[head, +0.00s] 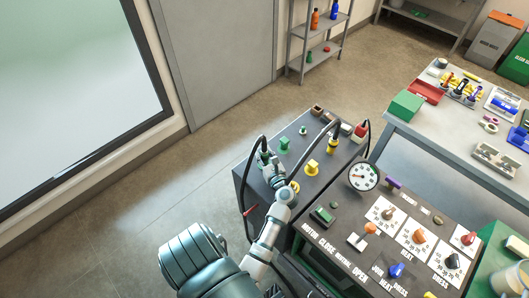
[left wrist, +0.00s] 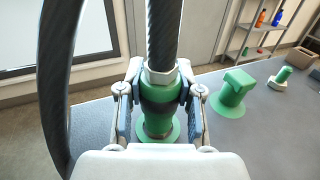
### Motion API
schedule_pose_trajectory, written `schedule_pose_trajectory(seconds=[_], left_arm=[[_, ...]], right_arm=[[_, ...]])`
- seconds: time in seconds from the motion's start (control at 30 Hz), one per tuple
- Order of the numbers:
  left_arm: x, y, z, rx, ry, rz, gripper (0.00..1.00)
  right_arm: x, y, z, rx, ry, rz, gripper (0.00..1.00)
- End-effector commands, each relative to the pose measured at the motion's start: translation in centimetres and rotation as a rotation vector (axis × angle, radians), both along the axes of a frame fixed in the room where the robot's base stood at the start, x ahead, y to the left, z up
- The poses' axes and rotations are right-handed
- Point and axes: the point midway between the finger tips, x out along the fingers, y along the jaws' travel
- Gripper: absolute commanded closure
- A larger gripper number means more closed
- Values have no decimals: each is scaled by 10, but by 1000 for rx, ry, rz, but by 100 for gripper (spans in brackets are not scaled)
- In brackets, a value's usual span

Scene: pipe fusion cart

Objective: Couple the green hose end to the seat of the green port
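In the left wrist view the green hose end (left wrist: 158,105) stands upright between my left gripper's fingers (left wrist: 160,103). It has a metal hex nut on top and a black braided hose (left wrist: 163,30) rising from it. A green ring of the green port's seat (left wrist: 171,135) shows on the dark cart top directly below the hose end. Whether the hose end is fully down in the seat cannot be told. In the head view my left gripper (head: 267,163) is at the left part of the cart top, hiding most of the hose end. My right gripper is not in view.
A green elbow-shaped piece (head: 284,145) stands close by on the cart, with a smaller green fitting (head: 303,130) beyond it. Yellow fittings (head: 312,167) stand to the right. A gauge (head: 363,176) and a control panel lie nearer. Another black hose loop (head: 325,124) arches over the cart.

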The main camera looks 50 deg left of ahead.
Motion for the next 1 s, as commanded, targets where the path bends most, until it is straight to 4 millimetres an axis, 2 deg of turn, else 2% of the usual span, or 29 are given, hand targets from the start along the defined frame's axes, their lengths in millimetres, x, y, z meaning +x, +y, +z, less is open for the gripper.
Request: schedule_pose_trajectory(seconds=[0.03, 0.1, 0.47, 0.8, 1.0], left_arm=[[0, 0, 2, 1, -2, 0, 51], [0, 0, 2, 1, -2, 0, 36], [-1, -5, 1, 0, -1, -1, 36], [-16, -58, 1, -2, 0, 0, 36], [-19, -71, 1, -2, -2, 0, 36]], right_arm=[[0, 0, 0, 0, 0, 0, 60], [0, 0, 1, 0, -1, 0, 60], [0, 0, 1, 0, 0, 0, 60], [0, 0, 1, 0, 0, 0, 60], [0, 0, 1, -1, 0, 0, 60]])
